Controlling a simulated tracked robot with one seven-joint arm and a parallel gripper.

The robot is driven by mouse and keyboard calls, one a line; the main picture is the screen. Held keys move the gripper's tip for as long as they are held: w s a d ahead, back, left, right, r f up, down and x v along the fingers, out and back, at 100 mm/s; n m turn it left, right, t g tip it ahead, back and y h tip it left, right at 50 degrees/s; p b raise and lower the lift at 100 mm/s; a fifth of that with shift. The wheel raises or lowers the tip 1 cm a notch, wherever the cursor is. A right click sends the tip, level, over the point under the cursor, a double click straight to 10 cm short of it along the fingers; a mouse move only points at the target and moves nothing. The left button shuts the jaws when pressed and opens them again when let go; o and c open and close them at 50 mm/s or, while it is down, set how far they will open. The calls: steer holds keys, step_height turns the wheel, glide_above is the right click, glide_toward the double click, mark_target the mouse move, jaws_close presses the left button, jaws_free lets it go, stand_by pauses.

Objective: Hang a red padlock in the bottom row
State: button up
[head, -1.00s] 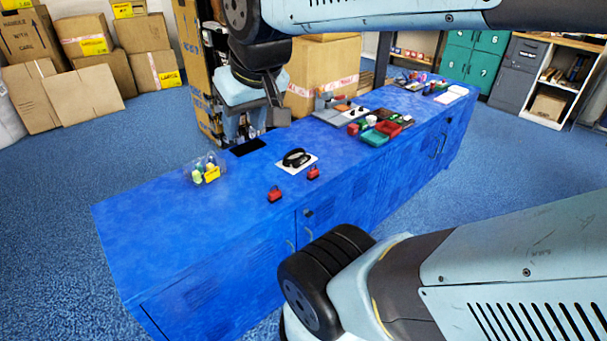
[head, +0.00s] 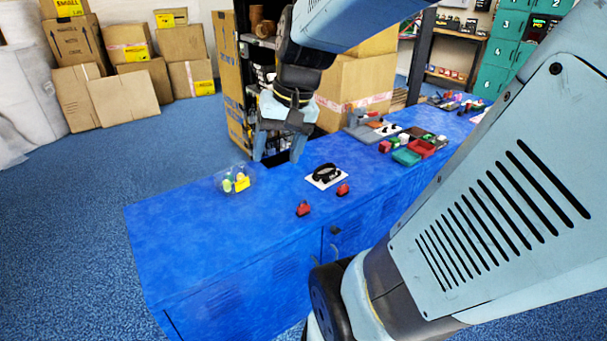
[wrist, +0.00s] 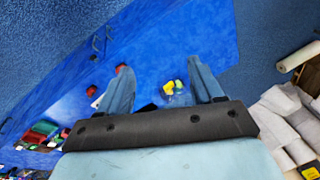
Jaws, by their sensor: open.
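Two red padlocks lie on the blue bench (head: 190,225): a nearer one (head: 303,209) by its front edge and a farther one (head: 343,190) to its right. Both show small in the wrist view, one by the left fingertip (wrist: 121,68) and one farther left (wrist: 92,91). My gripper (head: 277,158) is open and empty, fingers down, over the back of the bench, left of and behind the padlocks. In the wrist view its two fingers (wrist: 160,66) are spread wide. I cannot make out a row for hanging padlocks.
A clear container with yellow and green items (head: 236,181) stands left of my gripper. A black band on a white plate (head: 326,174) lies behind the padlocks. Green and red trays (head: 407,157) are farther right. Teal numbered lockers (head: 510,50) stand behind. The bench's left end is clear.

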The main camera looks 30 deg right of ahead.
steer(key=w+d+f+m+g+y, duration=0.1)
steer(key=w+d+f+m+y, duration=0.4)
steer(key=w+f+m+y, duration=0.3)
steer(key=m+t+h, duration=0.9)
steer(key=m+t, duration=0.8)
steer(key=m, duration=0.7)
glide_toward(345, 192)
steer(key=shift+w+a+r, duration=0.1)
steer(key=shift+w+a, duration=0.05)
steer(key=shift+w, duration=2.25)
steer(key=shift+w+a+r, duration=0.1)
steer(key=shift+w+a, duration=0.1)
steer(key=shift+w, duration=2.25)
steer(key=c, duration=0.7)
steer(key=shift+s+r, duration=0.2)
steer(key=shift+r, duration=0.8)
steer(key=shift+c, duration=0.2)
